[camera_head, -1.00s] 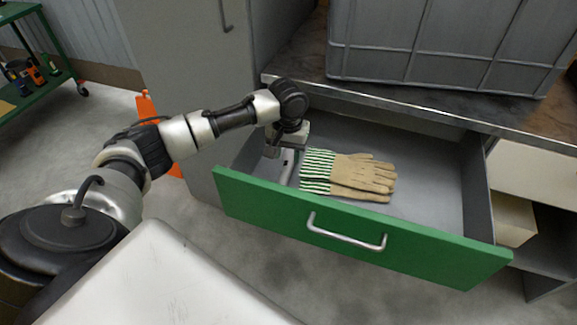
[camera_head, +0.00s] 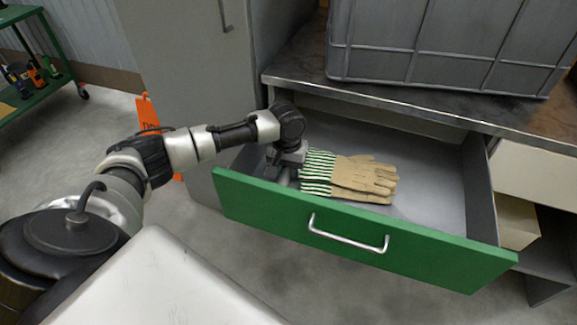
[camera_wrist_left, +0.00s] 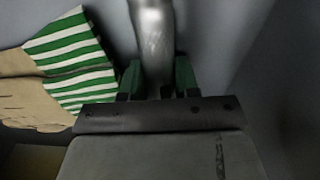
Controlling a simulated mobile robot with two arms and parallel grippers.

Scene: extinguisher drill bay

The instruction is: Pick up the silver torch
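The silver torch (camera_wrist_left: 154,45) shows in the left wrist view as a smooth metal cylinder lying on the grey drawer floor. My left gripper (camera_wrist_left: 160,82) has its two green-padded fingers on either side of the torch, close to its sides. I cannot tell whether they press on it. In the head view my left gripper (camera_head: 283,172) is down inside the open drawer at its left end, hiding most of the torch. My right gripper is not in view.
Tan work gloves with green-striped cuffs (camera_head: 362,178) lie right of the gripper in the drawer (camera_head: 430,205). The green drawer front (camera_head: 270,215) and its handle stand before it. A grey crate (camera_head: 440,50) sits on the worktop above. The drawer's right part is clear.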

